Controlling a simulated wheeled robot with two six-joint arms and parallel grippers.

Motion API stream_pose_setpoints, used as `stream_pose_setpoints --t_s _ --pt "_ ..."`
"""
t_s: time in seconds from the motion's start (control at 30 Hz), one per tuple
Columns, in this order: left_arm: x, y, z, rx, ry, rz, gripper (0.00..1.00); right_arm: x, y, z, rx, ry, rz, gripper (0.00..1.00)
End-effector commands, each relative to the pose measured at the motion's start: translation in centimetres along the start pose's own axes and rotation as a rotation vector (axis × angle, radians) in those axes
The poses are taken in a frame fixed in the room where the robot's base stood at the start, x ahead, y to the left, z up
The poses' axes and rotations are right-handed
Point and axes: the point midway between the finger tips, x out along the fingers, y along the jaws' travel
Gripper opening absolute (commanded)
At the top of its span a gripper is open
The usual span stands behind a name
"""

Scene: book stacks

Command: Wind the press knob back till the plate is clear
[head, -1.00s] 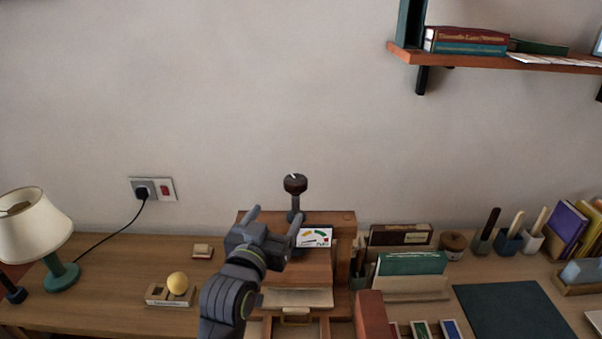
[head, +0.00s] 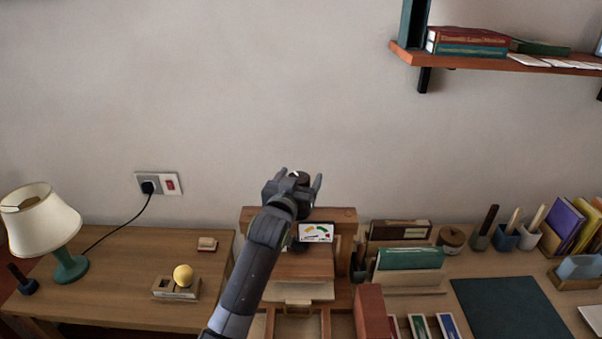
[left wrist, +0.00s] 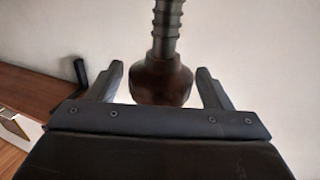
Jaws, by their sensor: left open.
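The dark press knob (head: 300,179) stands at the top of the wooden press (head: 345,215), partly hidden by my gripper. In the left wrist view the brown knob (left wrist: 161,80) and its ribbed screw (left wrist: 166,30) show between my fingers, with a gap at each side. My left gripper (head: 300,184) is open around the knob; its fingers also show in the left wrist view (left wrist: 160,85). A gauge card (head: 316,232) with coloured segments sits on the press front. The plate cannot be made out clearly behind my arm. My right gripper is not in view.
A lamp (head: 40,220) and a block with a yellow ball (head: 183,276) stand at left. A card holder (head: 410,262) and upright box (head: 369,308) stand close right of the press. A shelf (head: 480,60) juts from the wall at upper right.

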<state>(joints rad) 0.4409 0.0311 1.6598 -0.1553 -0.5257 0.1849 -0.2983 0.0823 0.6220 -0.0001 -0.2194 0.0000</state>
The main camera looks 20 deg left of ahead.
Motion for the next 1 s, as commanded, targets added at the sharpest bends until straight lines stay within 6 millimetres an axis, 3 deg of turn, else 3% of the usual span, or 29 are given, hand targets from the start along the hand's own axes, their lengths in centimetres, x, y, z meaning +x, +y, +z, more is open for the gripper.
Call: stream_pose_setpoints --t_s 0.2,0.53,0.87,1.0 --pt "1.4 0.0 -0.1 0.000 0.000 0.000 0.73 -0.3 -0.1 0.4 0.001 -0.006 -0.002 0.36" --pt "1.5 0.0 0.0 -0.001 0.001 0.001 0.73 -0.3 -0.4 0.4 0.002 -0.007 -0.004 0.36" --pt "1.5 0.0 0.0 -0.001 0.001 0.001 0.31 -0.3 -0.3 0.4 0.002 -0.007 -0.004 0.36" --pt "1.5 0.0 0.0 -0.001 0.000 -0.004 0.28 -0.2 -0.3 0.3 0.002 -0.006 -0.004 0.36"
